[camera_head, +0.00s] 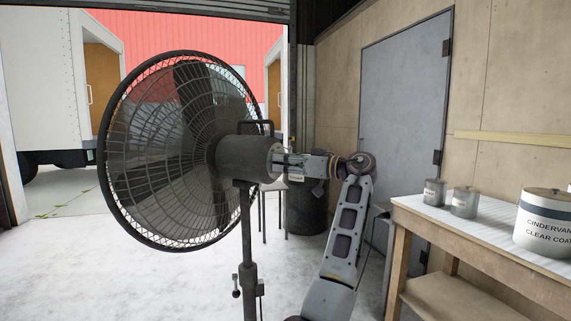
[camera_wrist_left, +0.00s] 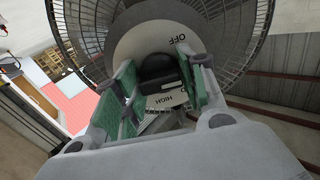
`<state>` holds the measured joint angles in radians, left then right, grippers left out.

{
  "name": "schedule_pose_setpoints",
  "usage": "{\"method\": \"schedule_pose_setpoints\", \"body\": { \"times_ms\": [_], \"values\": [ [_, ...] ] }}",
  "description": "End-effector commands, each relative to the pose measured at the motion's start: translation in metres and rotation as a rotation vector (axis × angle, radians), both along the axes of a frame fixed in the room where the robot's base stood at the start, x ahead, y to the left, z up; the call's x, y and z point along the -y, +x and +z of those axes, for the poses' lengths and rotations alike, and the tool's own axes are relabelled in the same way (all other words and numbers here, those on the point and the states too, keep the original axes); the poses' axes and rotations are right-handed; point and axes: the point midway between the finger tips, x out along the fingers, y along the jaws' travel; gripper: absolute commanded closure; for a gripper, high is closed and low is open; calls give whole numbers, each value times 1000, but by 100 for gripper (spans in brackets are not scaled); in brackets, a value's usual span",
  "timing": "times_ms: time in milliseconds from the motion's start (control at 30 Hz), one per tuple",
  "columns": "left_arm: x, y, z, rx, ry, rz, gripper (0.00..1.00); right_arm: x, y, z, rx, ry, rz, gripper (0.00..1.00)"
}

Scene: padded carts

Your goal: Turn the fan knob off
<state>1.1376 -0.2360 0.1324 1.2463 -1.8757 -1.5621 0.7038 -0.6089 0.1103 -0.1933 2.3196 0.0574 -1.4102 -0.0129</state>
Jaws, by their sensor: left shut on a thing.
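A black pedestal fan (camera_head: 237,157) with a round wire cage stands in the middle of the head view, its motor housing facing right. My left gripper (camera_head: 283,160) reaches the rear of that housing from the right. In the left wrist view, the dark fan knob (camera_wrist_left: 158,72) sits in the center of a pale dial (camera_wrist_left: 140,42) marked OFF at the top and HIGH at the bottom. The green-padded fingers of the left gripper (camera_wrist_left: 163,85) are on either side of the knob, shut on it. The knob's pointing direction cannot be told. My right gripper is not in view.
A wooden workbench (camera_head: 480,238) at the right bears two small grey cans (camera_head: 450,198) and a large paint can (camera_head: 545,222). A dark barrel (camera_head: 306,210) stands behind the arm. A grey door (camera_head: 402,120) is in the plywood wall. The floor at the left is clear.

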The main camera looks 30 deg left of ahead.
Motion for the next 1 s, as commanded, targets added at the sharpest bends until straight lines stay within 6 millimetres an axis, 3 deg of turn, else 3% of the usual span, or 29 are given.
{"method": "schedule_pose_setpoints", "body": {
  "times_ms": [367, 1000],
  "values": [
    [-1, 0, 0, 128, 8, 0, 83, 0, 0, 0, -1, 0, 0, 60],
    [-1, 1, -1, 610, 34, 0, 83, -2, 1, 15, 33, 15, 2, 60]
  ]
}}
